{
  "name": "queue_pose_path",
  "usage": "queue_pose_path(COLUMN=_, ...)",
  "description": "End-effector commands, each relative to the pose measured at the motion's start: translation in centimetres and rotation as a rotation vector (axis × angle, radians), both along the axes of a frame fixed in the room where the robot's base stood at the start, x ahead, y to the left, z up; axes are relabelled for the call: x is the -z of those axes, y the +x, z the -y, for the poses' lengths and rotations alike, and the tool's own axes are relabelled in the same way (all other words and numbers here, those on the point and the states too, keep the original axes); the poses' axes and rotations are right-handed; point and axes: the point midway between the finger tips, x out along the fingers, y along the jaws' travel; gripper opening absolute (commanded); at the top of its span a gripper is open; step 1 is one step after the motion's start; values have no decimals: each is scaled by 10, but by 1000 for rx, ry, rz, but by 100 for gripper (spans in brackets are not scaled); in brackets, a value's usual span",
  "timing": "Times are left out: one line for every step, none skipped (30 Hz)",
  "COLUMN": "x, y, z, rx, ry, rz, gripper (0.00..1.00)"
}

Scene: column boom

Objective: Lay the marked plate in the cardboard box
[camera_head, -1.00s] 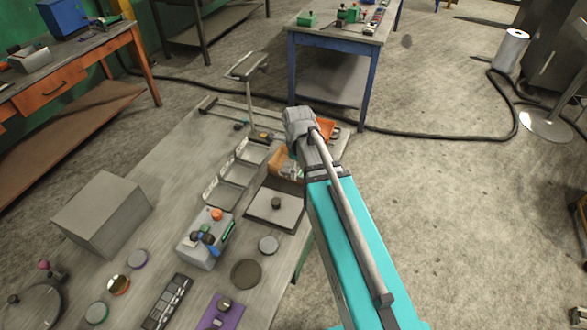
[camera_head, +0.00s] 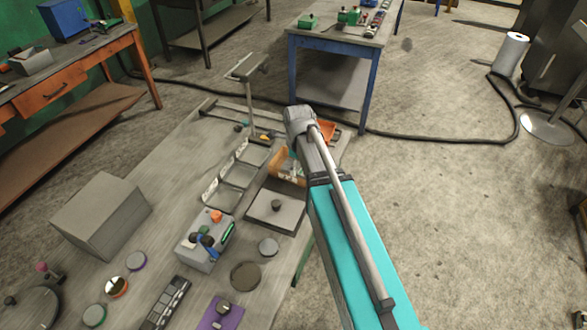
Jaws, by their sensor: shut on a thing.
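The cardboard box (camera_head: 278,160) is the tan open box near the far right part of the grey table. My wrist covers its right side, and small pale and greenish pieces show inside it. My arm reaches over the table from the lower right, with its wrist end above or beside the box. My gripper is hidden behind the wrist and forearm, so neither its jaws nor anything in them shows. I cannot pick out the marked plate with certainty.
A grey square plate with a dark knob (camera_head: 276,208) lies in front of the box. Left of it are open trays (camera_head: 236,174) and a thin stand (camera_head: 250,105). A grey block (camera_head: 100,215), discs and small parts crowd the near table. An orange tray (camera_head: 328,131) lies behind my wrist.

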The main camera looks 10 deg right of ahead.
Motion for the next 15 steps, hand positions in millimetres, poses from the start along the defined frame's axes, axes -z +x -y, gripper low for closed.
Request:
queue_pose_path(x=8, y=14, z=1, rx=0, ry=0, rz=0, gripper=19)
queue_pose_path(x=10, y=19, z=2, rx=0, ry=0, rz=0, gripper=19)
queue_pose_path(x=13, y=25, z=3, rx=0, ry=0, rz=0, gripper=19)
queue_pose_path(x=15, y=30, z=4, rx=0, ry=0, rz=0, gripper=19)
queue_pose_path(x=17, y=35, z=4, rx=0, ry=0, rz=0, gripper=19)
queue_pose_path(x=20, y=41, z=5, rx=0, ry=0, rz=0, gripper=19)
queue_pose_path(x=22, y=46, z=6, rx=0, ry=0, rz=0, gripper=19)
queue_pose_path(x=25, y=51, z=7, rx=0, ry=0, rz=0, gripper=19)
queue_pose_path(x=27, y=57, z=8, rx=0, ry=0, rz=0, gripper=19)
queue_pose_path(x=29, y=62, z=8, rx=0, ry=0, rz=0, gripper=19)
queue_pose_path(x=32, y=67, z=9, rx=1, ry=0, rz=0, gripper=19)
queue_pose_path(x=36, y=67, z=9, rx=1, ry=0, rz=0, gripper=19)
queue_pose_path(x=39, y=68, z=9, rx=1, ry=0, rz=0, gripper=19)
queue_pose_path(x=42, y=70, z=10, rx=1, ry=0, rz=0, gripper=19)
queue_pose_path(x=46, y=73, z=10, rx=1, ry=0, rz=0, gripper=19)
